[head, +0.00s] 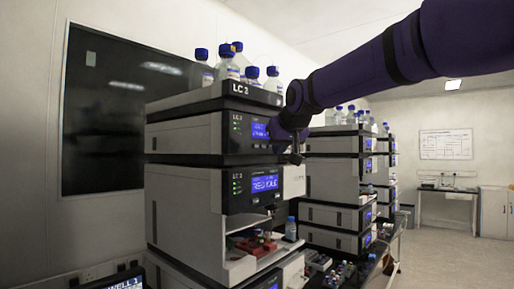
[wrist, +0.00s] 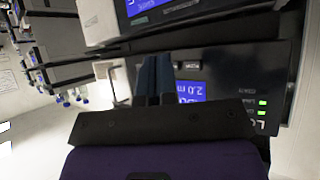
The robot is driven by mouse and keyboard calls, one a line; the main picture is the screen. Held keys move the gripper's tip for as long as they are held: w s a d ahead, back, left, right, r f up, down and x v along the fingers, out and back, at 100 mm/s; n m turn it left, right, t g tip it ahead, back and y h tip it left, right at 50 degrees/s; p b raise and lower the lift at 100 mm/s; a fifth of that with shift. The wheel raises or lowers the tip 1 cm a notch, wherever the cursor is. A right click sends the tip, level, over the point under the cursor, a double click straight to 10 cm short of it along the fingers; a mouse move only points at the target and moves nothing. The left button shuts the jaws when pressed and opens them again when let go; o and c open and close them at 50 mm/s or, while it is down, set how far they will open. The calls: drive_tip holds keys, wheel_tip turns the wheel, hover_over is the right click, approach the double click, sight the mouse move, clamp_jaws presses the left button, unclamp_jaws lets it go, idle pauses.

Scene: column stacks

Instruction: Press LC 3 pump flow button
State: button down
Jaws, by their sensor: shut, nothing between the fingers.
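The near column stack carries a label on its top tray (head: 240,88) that reads like LC 3, though the digit is small. Its upper dark-fronted module (head: 232,139) has a lit blue display (head: 260,129), partly covered by my arm. In the wrist view this display (wrist: 190,91) reads about "2.0 m", with green lights (wrist: 262,108) beside it. My gripper (wrist: 156,62) is shut and empty, its fingertips close to the module front beside the display. A small key or label (wrist: 188,65) sits just right of the fingertips. I cannot tell whether the tips touch anything.
A lower module (head: 254,186) with another blue display sits directly beneath. Bottles (head: 228,64) stand on top of the stack. More stacks (head: 335,170) stand behind to the right. Open floor (head: 455,250) lies at the right.

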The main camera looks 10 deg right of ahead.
drive_tip(key=shift+w+a, duration=0.6)
drive_tip(key=shift+w, duration=0.25)
drive_tip(key=shift+w+a, duration=0.55)
drive_tip(key=shift+w, duration=0.25)
drive_tip(key=shift+a, duration=0.1)
idle(0.8)
drive_tip(key=shift+w+a, duration=0.15)
drive_tip(key=shift+w, duration=0.15)
drive_tip(key=shift+w+a, duration=0.25)
drive_tip(key=shift+w, duration=0.1)
idle(0.8)
drive_tip(key=shift+s+d, duration=0.1)
drive_tip(key=shift+s, duration=0.05)
drive_tip(key=shift+s+d, duration=0.4)
drive_tip(key=shift+s, duration=0.15)
idle(0.4)
drive_tip(key=s+d, duration=0.1)
drive_tip(key=s, duration=0.1)
drive_tip(key=s+d, duration=0.2)
idle(0.3)
